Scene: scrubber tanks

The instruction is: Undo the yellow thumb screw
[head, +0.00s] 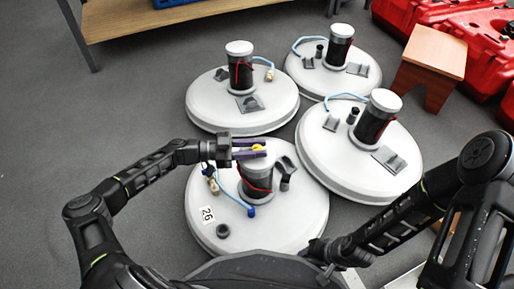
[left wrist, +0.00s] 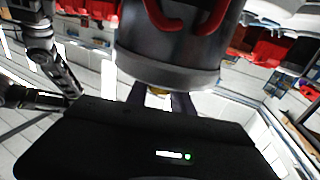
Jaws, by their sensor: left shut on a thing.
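The yellow thumb screw (head: 257,147) sits at the top of the dark motor cylinder (head: 257,181) on the nearest white tank lid, marked 26 (head: 302,217). My left gripper (head: 264,148) reaches in from the left over the cylinder, with its purple fingers on either side of the screw, shut on it. In the left wrist view, a bit of yellow (left wrist: 157,91) shows between the fingers (left wrist: 166,103), below the cylinder (left wrist: 170,60) with red cables. Most of the screw is hidden there. My right gripper (head: 322,250) is low at the front, and its fingers are unclear.
Three more white tank lids (head: 243,112) with similar cylinders stand behind and to the right. A pale blue hose (head: 233,198) curves beside the near cylinder. A wooden stool (head: 434,54) and red cases (head: 480,40) stand at the back right. The left floor is clear.

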